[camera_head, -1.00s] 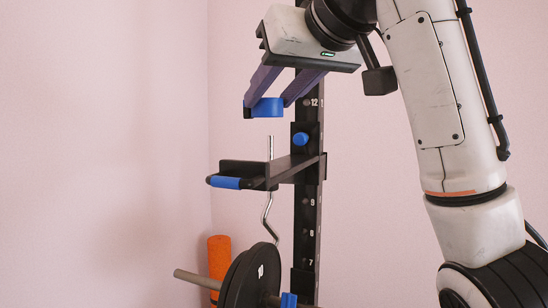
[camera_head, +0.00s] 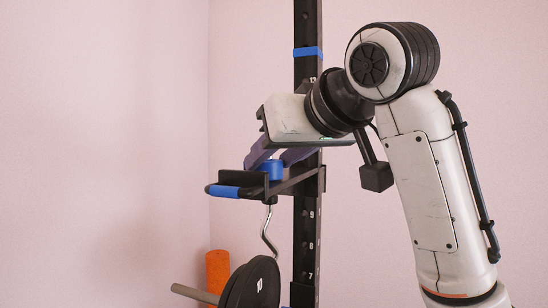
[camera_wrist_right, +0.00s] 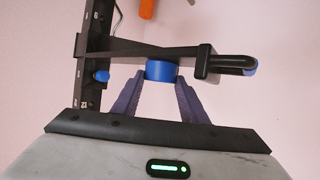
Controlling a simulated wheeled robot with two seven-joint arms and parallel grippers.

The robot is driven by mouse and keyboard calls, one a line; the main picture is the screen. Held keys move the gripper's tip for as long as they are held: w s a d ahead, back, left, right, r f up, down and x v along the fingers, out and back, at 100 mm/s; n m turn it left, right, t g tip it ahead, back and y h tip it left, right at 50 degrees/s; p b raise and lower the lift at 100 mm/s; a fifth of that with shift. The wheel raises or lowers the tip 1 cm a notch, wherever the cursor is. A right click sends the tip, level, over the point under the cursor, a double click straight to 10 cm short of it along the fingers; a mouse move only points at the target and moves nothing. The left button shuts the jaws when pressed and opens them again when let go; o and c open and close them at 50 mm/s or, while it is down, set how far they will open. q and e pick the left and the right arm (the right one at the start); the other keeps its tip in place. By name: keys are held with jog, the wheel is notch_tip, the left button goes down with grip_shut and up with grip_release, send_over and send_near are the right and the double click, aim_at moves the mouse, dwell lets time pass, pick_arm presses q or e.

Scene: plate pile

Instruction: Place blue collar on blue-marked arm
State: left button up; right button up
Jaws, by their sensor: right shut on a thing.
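A black rack arm juts left from the upright, with a blue band (camera_head: 224,191) near its tip; the arm (camera_wrist_right: 140,48) also crosses the right wrist view. My right gripper (camera_head: 267,161) is shut on the blue collar (camera_head: 271,170), a short cylinder. The collar is low at the arm, behind its dark upright plate in the head view. In the right wrist view the collar (camera_wrist_right: 161,70) sits between the fingertips and overlaps the arm's near edge. I cannot tell whether it is around anything. My left gripper is not in view.
The numbered black upright (camera_head: 307,230) stands right behind the arm, with a blue band high up. A blue knob (camera_wrist_right: 102,76) is on it. A bent metal bar (camera_head: 268,230), black weight plates (camera_head: 258,285) and an orange roller (camera_head: 217,270) are below. The left side is free.

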jog(key=shift+f, duration=0.65)
jog(key=o, duration=1.1)
jog(key=shift+r, duration=0.2)
jog(key=shift+a+r, duration=0.1)
jog(key=shift+r, duration=0.45)
jog(key=b+v, duration=0.1)
jog(key=v, duration=1.1)
